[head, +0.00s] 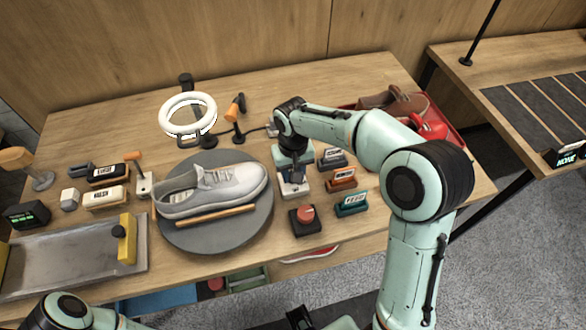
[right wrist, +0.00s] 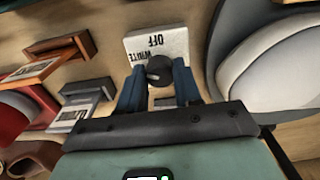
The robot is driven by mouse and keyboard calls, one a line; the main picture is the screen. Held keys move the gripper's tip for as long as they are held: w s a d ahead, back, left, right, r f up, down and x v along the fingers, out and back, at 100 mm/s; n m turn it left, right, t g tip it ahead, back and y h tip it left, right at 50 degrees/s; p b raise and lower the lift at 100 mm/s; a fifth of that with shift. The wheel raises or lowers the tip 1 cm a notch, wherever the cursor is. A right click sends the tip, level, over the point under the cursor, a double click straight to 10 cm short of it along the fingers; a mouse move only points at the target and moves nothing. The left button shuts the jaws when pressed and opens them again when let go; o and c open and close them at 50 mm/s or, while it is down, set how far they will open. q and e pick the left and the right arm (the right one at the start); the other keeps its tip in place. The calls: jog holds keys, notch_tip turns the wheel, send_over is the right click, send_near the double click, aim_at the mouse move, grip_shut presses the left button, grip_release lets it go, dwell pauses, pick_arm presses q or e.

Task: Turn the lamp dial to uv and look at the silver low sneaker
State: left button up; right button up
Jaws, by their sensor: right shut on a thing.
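The lamp dial is a dark round knob (right wrist: 160,70) on a pale box (right wrist: 158,42) marked OFF and WHITE in the right wrist view; any UV mark is hidden. My right gripper (right wrist: 160,88) is shut on the knob, one blue finger on each side. In the head view this gripper (head: 292,177) reaches down over the dial box (head: 294,190). The silver low sneaker (head: 225,187) lies on a round grey turntable (head: 262,225), left of the dial. The white ring lamp (head: 173,104) stands behind it. Of my left arm only a link shows at the bottom left; its gripper is out of view.
A red push button (head: 305,213) and several labelled blocks (head: 341,179) stand close to the dial. A wooden stick (head: 215,217) lies along the sneaker. A metal tray (head: 70,262) is at left, a red tray (head: 458,140) with shoes at back right.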

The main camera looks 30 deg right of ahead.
jog(key=n+p, duration=0.1)
jog(key=n, duration=0.4)
jog(key=shift+r+n, duration=0.1)
jog(key=shift+n, duration=0.2)
pick_arm(q)
jog(key=r, duration=0.1)
jog(key=w+r+p, duration=0.1)
jog(key=r, duration=0.1)
jog(key=shift+w+r+p, duration=0.2)
jog(key=shift+w+p, duration=0.1)
jog(key=shift+w, duration=0.05)
pick_arm(e)
jog(key=n, duration=0.5)
jog(key=shift+n, duration=0.3)
jog(key=o, duration=1)
jog(key=shift+o, duration=0.2)
pick_arm(q)
jog(key=shift+w+r+p, duration=0.65)
jog(key=shift+r+p, duration=0.2)
jog(key=shift+r, duration=0.15)
pick_arm(e)
notch_tip(320, 180, up, 13)
jog(key=shift+r, duration=0.15)
pick_arm(q)
jog(key=shift+s, duration=0.15)
